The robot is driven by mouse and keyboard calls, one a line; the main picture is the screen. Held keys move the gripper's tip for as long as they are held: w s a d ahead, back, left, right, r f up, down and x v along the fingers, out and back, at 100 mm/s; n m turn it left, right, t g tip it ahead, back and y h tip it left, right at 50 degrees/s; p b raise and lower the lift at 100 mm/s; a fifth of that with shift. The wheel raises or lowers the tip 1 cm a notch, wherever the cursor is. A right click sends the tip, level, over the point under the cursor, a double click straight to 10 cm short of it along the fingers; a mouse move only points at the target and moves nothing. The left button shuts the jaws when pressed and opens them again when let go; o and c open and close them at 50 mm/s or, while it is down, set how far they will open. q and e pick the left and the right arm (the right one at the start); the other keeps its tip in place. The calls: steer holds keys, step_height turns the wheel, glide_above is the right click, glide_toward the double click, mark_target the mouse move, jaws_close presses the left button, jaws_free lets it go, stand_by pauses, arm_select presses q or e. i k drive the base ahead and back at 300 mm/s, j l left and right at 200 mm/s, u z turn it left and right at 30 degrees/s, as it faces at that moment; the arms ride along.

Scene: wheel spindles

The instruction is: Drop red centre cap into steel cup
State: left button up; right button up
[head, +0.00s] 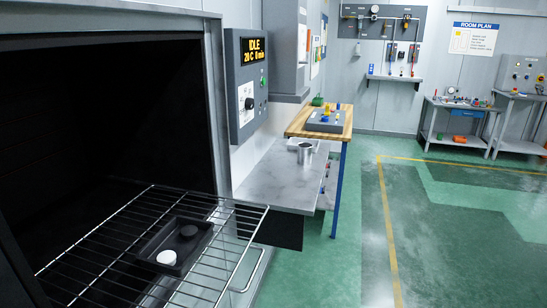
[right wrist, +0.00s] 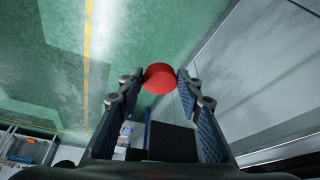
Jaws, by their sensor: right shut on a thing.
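The red centre cap (right wrist: 159,77) shows in the right wrist view, between the fingertips of my right gripper (right wrist: 160,82). The gripper is shut on it and holds it up in the air, with the floor and a grey surface behind. The steel cup (head: 305,153) stands upright on the grey marbled worktop (head: 275,180) in the head view, near its far end. I cannot see the cup clearly in the right wrist view. My grippers do not show in the head view, and my left gripper is in neither view.
An open oven fills the left of the head view. Its wire rack (head: 110,230) sticks out, bearing a black tray (head: 175,225) with a white cap (head: 167,257) and a dark cap (head: 189,231). A control box (head: 246,85) hangs above the worktop. Green floor at right is clear.

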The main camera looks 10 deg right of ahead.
mark_target(303, 162)
steer(key=i+l+u, duration=0.45)
steer(key=l, duration=0.15)
steer(key=i+l+u, duration=0.2)
steer(key=l, duration=0.15)
steer(key=i+l+u, duration=0.1)
steer(key=l+u, duration=0.15)
steer(key=l, duration=0.1)
